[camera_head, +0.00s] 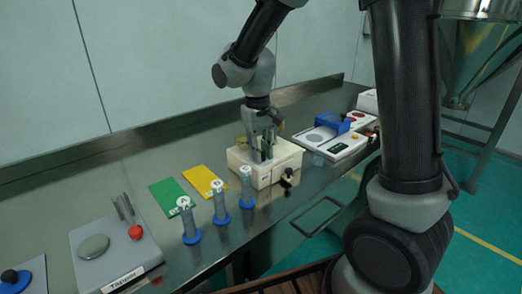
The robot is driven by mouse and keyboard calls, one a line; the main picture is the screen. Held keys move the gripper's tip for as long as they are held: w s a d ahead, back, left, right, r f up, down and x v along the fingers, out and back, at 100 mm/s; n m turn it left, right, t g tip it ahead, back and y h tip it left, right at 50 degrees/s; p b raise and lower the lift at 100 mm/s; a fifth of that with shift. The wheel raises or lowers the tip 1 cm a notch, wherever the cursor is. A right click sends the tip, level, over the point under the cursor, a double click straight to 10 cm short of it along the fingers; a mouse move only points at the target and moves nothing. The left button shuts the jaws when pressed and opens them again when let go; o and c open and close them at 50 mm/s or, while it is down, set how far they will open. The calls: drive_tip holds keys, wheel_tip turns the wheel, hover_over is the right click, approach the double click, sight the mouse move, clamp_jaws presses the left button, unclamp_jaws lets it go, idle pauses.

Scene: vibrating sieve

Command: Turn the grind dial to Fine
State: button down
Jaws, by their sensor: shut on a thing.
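A cream box-shaped machine (289,151) stands on the metal bench in the head view. My gripper (264,155) points down over the top of this box, its fingers reaching the upper face. It is shut on what appears to be the grind dial, which is mostly hidden by the fingers. The dial's markings and its setting cannot be read at this size. A small black part (287,178) sticks out at the front of the box.
Several clear tubes with blue bases (219,204) stand left of the box, before a yellow card (204,181) and a green card (169,195). A grey labelled device (120,268) is at lower left. A white device with a display (336,147) is at right.

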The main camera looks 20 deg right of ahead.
drive_tip(key=shift+m, duration=0.9)
drive_tip(key=c, duration=1.2)
unclamp_jaws()
drive_tip(key=shift+c, duration=0.2)
wheel_tip(320, 180, up, 12)
drive_tip(key=shift+a, duration=0.35)
